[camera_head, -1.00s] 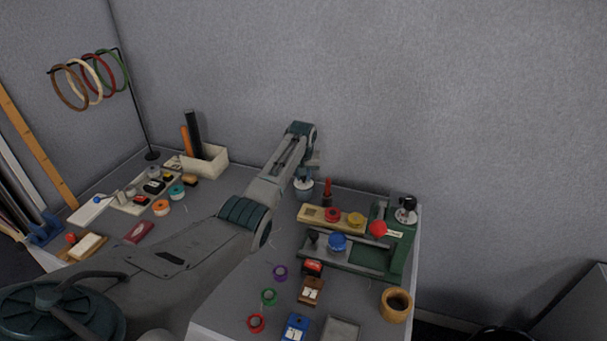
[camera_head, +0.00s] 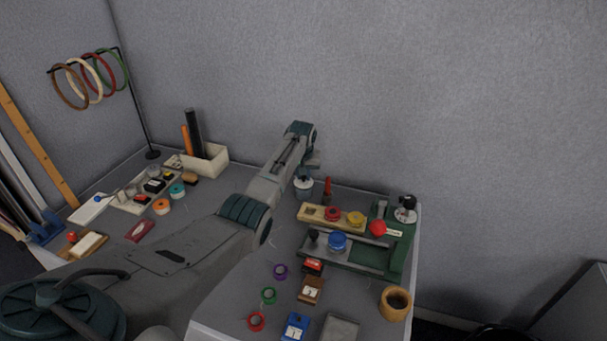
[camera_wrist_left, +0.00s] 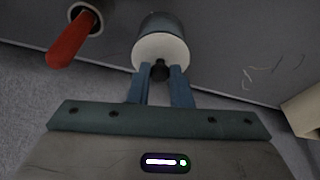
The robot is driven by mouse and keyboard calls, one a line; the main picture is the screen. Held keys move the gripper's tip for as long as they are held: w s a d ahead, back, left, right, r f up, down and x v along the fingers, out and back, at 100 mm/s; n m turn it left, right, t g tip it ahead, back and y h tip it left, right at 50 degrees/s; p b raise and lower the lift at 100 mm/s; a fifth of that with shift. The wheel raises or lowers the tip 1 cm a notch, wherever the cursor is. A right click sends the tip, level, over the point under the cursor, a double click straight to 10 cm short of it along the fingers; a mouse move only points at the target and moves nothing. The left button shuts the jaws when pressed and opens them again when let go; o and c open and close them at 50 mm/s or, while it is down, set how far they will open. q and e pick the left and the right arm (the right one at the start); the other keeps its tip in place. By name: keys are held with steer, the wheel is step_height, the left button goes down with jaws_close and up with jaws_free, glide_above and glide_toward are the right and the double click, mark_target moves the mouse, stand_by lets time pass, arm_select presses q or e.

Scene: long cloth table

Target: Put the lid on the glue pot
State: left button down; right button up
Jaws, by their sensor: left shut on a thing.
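The glue pot (camera_head: 303,192) is a small grey-blue cylinder near the table's back edge; it also shows in the left wrist view (camera_wrist_left: 160,22). A pale round lid (camera_wrist_left: 160,50) with a black knob lies across the pot's mouth. It looks in line with the pot, but I cannot tell whether it is fully seated. My left gripper (camera_head: 307,174) is over the pot, and in the wrist view its fingers (camera_wrist_left: 161,77) are shut on the lid's knob. The fingers and arm partly hide the lid in the head view. My right gripper is not in view.
A red-topped thing (camera_head: 327,187) stands close to the right of the pot. A wooden block (camera_head: 315,212) with coloured pots and a green-framed stand (camera_head: 400,250) are nearer on the right. A pale box (camera_head: 210,164) is left of my forearm.

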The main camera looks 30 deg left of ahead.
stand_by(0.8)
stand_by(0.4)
arm_select(q)
steer(key=c, duration=0.8)
jaws_free()
steer(key=shift+o, duration=0.2)
steer(key=shift+r+p, duration=0.15)
steer(key=shift+p, duration=0.2)
steer(key=shift+r+p, duration=3.4)
jaws_close()
